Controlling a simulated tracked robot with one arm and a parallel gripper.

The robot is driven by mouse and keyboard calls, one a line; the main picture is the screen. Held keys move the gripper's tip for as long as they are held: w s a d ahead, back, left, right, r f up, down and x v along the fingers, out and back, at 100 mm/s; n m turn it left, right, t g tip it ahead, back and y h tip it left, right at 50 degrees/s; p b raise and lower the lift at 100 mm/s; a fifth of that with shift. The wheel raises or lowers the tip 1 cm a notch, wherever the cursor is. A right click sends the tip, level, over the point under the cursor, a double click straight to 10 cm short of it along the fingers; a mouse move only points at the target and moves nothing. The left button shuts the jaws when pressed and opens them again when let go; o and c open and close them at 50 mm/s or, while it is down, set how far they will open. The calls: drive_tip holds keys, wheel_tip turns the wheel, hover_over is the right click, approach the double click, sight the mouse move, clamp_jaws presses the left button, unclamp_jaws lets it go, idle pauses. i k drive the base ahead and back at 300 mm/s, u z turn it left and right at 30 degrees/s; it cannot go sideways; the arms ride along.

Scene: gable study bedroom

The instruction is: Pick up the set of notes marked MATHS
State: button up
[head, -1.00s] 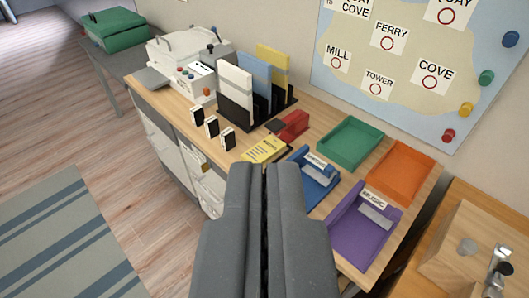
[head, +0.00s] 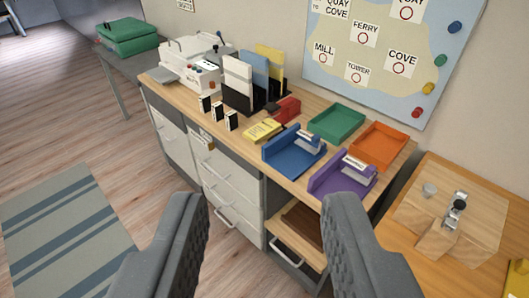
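My gripper (head: 268,212) is open and empty, its two dark grey fingers wide apart in the foreground, in front of the desk. A yellow pad with dark print (head: 262,130) lies on the desktop, but its print is too small to read. A blue tray (head: 283,158) holds a pale labelled item (head: 308,141), and a purple tray (head: 328,184) holds another (head: 357,163). I cannot make out MATHS on any of them. My gripper is apart from all of these and nearer to me.
Green (head: 337,123) and orange (head: 380,145) trays look empty. A red stapler-like object (head: 288,110), upright coloured folders (head: 238,80), small black-and-white blocks (head: 231,121) and a white machine (head: 188,62) share the desktop. A wooden side table (head: 410,250) stands right. Floor at left is clear around a striped rug (head: 65,235).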

sight(256, 134)
drive_tip(key=z, duration=0.1)
drive_tip(key=k, duration=0.4)
drive_tip(key=u, duration=0.7)
drive_tip(key=i, duration=1.9)
drive_tip(key=z, duration=0.35)
